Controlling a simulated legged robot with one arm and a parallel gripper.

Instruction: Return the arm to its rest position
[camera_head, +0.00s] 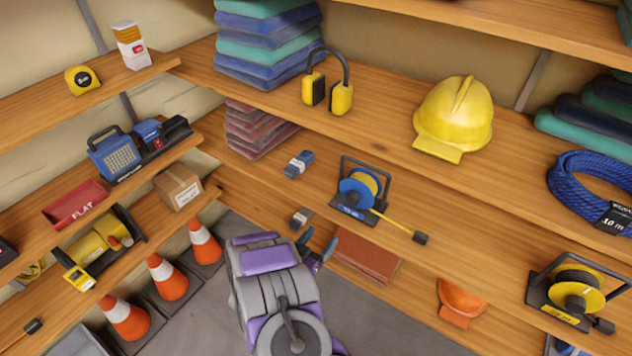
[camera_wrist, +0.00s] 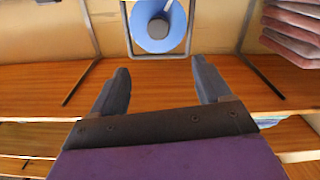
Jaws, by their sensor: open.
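My arm shows purple and grey in the head view, folded low in front of the shelves. My gripper (camera_head: 319,240) is at its upper right end, just below the front of the shelf with the blue and yellow cable reel (camera_head: 358,190). In the wrist view my gripper (camera_wrist: 158,78) has its two dark fingers spread wide, with nothing held between them.
Wooden shelves run along the left and back. Orange cones (camera_head: 167,278) stand left of my arm. A yellow helmet (camera_head: 455,118), earmuffs (camera_head: 341,98), blue rope (camera_head: 590,190) and another yellow reel (camera_head: 577,291) sit on the right shelves. Grey floor (camera_head: 385,325) is clear right of my arm.

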